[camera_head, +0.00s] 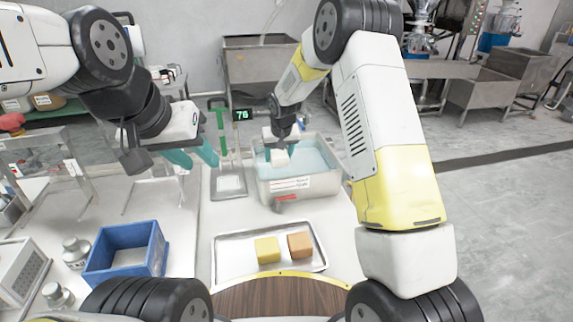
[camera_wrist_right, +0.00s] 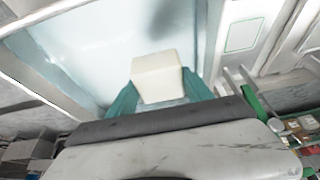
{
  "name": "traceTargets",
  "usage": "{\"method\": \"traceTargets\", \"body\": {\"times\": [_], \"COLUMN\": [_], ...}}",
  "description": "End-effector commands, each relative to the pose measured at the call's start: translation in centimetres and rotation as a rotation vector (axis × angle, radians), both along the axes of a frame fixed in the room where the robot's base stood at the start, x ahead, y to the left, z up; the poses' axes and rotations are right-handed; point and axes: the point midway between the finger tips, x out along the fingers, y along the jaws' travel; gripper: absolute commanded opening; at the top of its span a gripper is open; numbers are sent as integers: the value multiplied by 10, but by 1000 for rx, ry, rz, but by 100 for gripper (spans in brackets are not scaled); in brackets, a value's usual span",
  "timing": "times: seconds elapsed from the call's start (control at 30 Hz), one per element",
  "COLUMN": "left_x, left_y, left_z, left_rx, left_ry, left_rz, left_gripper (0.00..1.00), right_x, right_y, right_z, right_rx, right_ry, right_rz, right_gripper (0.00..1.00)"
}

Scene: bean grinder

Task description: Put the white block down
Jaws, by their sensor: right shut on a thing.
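The white block (camera_head: 279,157) is held by my right gripper (camera_head: 279,152) over the metal water tank (camera_head: 287,190), near its left side. In the right wrist view the white block (camera_wrist_right: 157,77) sits between the teal fingertips of the right gripper (camera_wrist_right: 160,98), with pale blue water (camera_wrist_right: 90,45) beyond it. I cannot tell whether the block touches the water. My left gripper (camera_head: 194,158) is open and empty, above the table to the left of the tank, with its teal fingers apart.
A metal tray (camera_head: 230,259) at the front holds a yellow block (camera_head: 267,250) and an orange-brown block (camera_head: 300,245). A blue bin (camera_head: 157,250) stands at the left. A scale (camera_head: 230,183) with a display reading 76 (camera_head: 243,114) stands left of the tank, beside a green upright (camera_head: 221,130).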

Motion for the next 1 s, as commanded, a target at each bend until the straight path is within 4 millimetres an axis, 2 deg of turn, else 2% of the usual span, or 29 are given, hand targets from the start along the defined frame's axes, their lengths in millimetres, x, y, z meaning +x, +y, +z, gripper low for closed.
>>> {"method": "traceTargets", "body": {"times": [0.1, 0.2, 0.43, 0.6, 1.0], "left_x": [0, 0, 0, 0, 0], "left_y": [0, 0, 0, 0, 0], "left_z": [0, 0, 0, 0, 0], "left_rx": [0, 0, 0, 0, 0], "left_ry": [0, 0, 0, 0, 0], "left_rz": [0, 0, 0, 0, 0], "left_gripper": [36, 36, 36, 36, 36], "right_x": [-1, -1, -1, -1, 0], "right_y": [0, 0, 0, 0, 0], "right_z": [-26, -41, -60, -84, -91], "right_rx": [-2, -2, 0, 0, 0], "right_ry": [5, 3, 2, 2, 0], "right_rz": [0, 1, 0, 0, 0], "right_gripper": [4, 4, 4, 4, 4]}}
